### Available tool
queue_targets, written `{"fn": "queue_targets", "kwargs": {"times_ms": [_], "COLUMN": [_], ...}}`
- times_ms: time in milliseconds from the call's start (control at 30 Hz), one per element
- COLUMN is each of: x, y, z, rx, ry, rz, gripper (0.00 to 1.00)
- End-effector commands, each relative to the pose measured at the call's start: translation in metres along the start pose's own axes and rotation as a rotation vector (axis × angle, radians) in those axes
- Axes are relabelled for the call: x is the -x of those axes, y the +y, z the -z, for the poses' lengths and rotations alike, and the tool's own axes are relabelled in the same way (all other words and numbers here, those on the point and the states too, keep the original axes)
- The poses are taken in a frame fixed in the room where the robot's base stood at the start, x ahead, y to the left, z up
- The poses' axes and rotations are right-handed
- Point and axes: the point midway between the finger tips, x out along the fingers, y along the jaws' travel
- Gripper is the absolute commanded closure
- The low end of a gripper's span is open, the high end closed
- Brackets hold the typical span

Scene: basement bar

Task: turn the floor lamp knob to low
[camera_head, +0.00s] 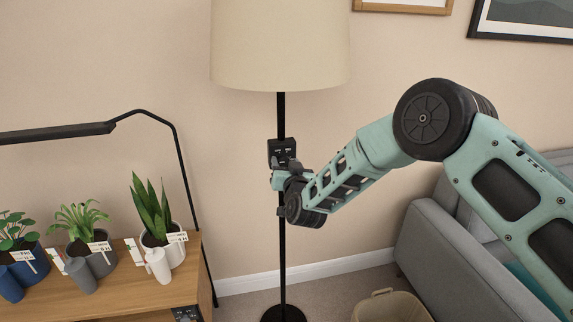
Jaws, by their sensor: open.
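The floor lamp has a cream shade (280,45), a thin black pole (282,240) and a round black base. A black control box (283,147) with small pale markings sits on the pole below the shade. My gripper (279,174) is at the lower part of this box, in front of the pole. It is open, but its fingertips are small and partly hidden by my wrist. The knob cannot be made out. I cannot tell whether the gripper touches the box.
A wooden cabinet (130,297) at left holds several potted plants (152,210) and small bottles. A black desk lamp (60,133) arches over them. A grey sofa (440,260) and a beige basket (390,308) are at right. The wall is close behind the pole.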

Motion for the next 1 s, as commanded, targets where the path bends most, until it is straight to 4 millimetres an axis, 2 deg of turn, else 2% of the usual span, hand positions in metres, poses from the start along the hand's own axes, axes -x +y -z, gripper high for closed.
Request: {"fn": "queue_targets", "kwargs": {"times_ms": [67,100,233,267,667,1000], "x": [0.0002,0.0002,0.0003,0.0003,0.0005,0.0005], "y": [0.0,0.0,-0.0001,-0.0001,0.0014,0.0032], "z": [-0.0002,-0.0001,-0.0001,-0.0001,-0.0037,-0.0077], "rx": [0.0,0.0,0.0,0.0,-0.06,-0.309], "ry": [0.0,0.0,0.0,0.0,0.001,0.003], "rz": [0.0,0.0,0.0,0.0,-0.001,-0.001], "gripper": [0.48,0.54,0.9,0.93,0.93,0.93]}}
